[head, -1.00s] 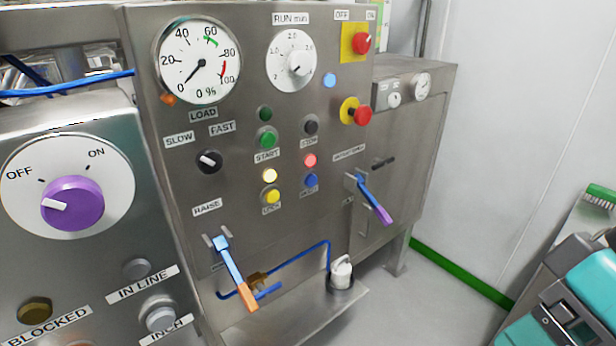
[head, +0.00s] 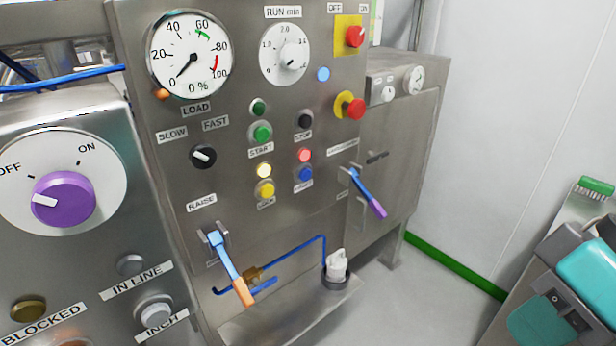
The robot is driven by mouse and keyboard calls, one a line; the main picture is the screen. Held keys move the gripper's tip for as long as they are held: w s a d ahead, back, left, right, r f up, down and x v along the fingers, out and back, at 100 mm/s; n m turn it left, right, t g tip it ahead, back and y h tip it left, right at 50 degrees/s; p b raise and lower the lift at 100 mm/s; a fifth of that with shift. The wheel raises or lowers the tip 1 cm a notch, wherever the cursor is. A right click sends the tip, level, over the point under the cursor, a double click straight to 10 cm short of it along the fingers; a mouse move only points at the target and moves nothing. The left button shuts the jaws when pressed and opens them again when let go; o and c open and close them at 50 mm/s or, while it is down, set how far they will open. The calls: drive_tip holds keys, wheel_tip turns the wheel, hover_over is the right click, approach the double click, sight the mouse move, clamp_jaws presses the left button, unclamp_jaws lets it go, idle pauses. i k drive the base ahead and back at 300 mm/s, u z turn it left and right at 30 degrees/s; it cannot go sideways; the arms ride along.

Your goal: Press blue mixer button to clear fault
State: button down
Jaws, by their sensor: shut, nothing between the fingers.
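The blue button (head: 306,174) is on the steel mixer panel (head: 225,185), in the lower right of the button group. A lit red lamp (head: 304,155) is just above it, and a small label too blurred to read is below it. To its left is a yellow button (head: 265,189) with a lit yellow lamp (head: 264,170) above. A separate pale blue round piece (head: 323,74) sits higher, near the RUN dial. Nothing covers the blue button. My gripper is not in this view.
Levers with orange (head: 243,292) and purple (head: 376,208) ends stick out below the buttons. A red mushroom button (head: 352,106) is at upper right. A nearer panel with a purple knob (head: 63,200) stands at left. Teal-and-grey equipment (head: 592,275) is at lower right.

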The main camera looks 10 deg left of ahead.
sight(305, 175)
drive_tip(key=z, duration=1.45)
drive_tip(key=k, duration=1.1)
drive_tip(key=u, duration=0.8)
drive_tip(key=i, duration=0.5)
